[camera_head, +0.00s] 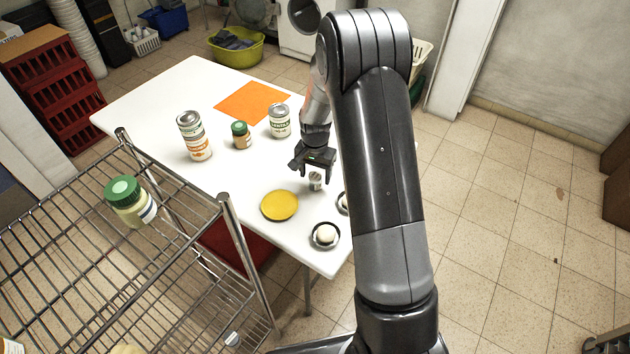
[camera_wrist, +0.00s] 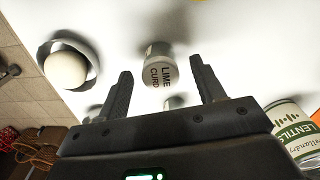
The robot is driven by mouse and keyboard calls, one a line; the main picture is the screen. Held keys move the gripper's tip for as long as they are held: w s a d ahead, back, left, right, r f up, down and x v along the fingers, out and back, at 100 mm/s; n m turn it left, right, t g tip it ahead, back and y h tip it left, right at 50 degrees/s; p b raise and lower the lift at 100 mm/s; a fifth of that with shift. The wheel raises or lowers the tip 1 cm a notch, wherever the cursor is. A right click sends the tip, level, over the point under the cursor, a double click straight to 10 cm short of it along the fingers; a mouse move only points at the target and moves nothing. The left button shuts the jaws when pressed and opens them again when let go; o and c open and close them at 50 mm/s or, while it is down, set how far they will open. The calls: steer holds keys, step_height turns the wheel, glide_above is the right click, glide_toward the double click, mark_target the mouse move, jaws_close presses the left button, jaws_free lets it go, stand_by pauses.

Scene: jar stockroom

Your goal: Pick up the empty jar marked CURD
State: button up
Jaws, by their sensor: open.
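A small pale jar (camera_wrist: 160,68) has a label reading LIME CURD in the wrist view. In the head view the small jar (camera_head: 316,182) stands on the white table below my gripper (camera_head: 315,171). In the wrist view my gripper (camera_wrist: 161,72) is open, with one dark finger on either side of the jar as seen from there. A gap of white table shows between the jar and each finger. I cannot tell whether the jar is empty or whether the fingertips are level with it.
A yellow plate (camera_head: 280,205) and a dark dish with a white ball (camera_head: 325,235) are near the jar. A wire shelf (camera_head: 150,262) is at left. An orange mat (camera_head: 252,102) is bare.

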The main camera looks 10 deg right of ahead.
mark_target(315, 175)
step_height(315, 175, down, 3)
steer(key=shift+w+f, duration=0.1)
steer(key=c, duration=1.1)
